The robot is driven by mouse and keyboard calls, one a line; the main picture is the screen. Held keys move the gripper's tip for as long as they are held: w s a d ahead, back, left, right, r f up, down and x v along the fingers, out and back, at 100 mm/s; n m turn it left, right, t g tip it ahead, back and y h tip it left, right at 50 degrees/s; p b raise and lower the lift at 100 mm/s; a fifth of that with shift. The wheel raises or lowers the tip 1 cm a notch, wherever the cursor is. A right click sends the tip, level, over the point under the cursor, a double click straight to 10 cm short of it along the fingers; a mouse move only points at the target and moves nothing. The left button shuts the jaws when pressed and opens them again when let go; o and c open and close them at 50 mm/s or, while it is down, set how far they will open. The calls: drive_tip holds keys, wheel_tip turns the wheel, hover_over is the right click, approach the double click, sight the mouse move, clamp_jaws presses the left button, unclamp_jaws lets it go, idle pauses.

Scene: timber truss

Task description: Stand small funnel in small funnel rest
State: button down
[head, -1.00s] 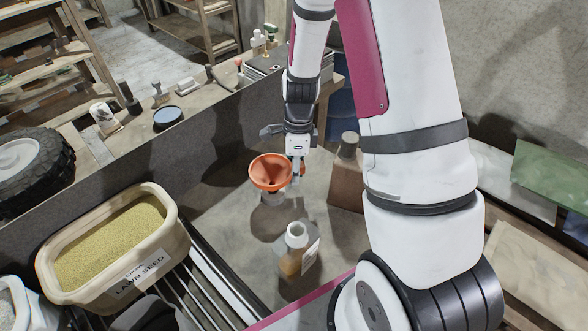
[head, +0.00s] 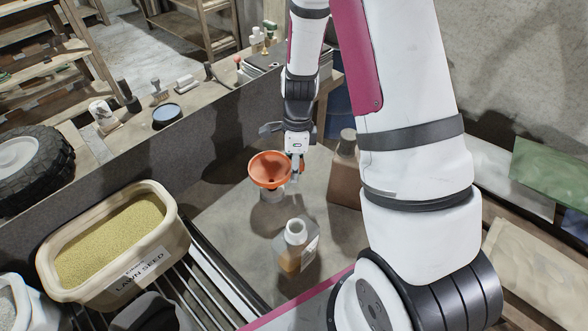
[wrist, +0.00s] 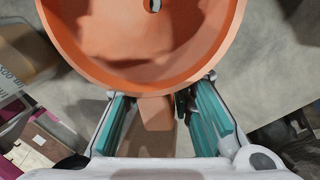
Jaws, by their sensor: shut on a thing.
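The small funnel (head: 268,172) is orange with a wide mouth facing up, and looks upright in the head view. Its bowl (wrist: 150,45) fills the top of the wrist view. My gripper (head: 297,170) is shut on the funnel's side tab (wrist: 156,113), which lies between the teal fingers. A grey round piece (head: 271,195), seemingly the small funnel rest, shows just below the bowl. The bowl hides its top and the spout, so I cannot tell whether the spout is inside it or above it.
A bottle of amber liquid (head: 292,259) stands in front of the funnel. A brown bottle (head: 344,180) stands to its right. A lawn seed tub (head: 170,250) is at the left, and a dark panel (head: 215,135) runs behind.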

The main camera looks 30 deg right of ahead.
drive_tip(key=shift+f+b, duration=0.6)
drive_tip(key=shift+f, duration=0.55)
drive_tip(key=c, duration=1.2)
unclamp_jaws()
drive_tip(key=shift+c, duration=0.2)
drive_tip(key=shift+r, duration=0.15)
wheel_tip(320, 180, up, 12)
drive_tip(key=w+d, duration=0.1)
drive_tip(key=shift+w+d, duration=0.2)
drive_tip(key=shift+w, duration=0.05)
drive_tip(key=s+a+r+n+t, duration=0.3)
drive_tip(key=s+r+n, duration=0.6)
drive_tip(key=r+n, duration=0.1)
drive_tip(key=s+a+r+n+t+h, duration=0.1)
drive_tip(key=s+a+r+n+t, duration=0.2)
drive_tip(key=s+r+n, duration=0.6)
drive_tip(key=a+r+n, duration=0.1)
drive_tip(key=n, duration=0.3)
drive_tip(key=shift+s+h, duration=0.2)
drive_tip(key=shift+h, duration=0.1)
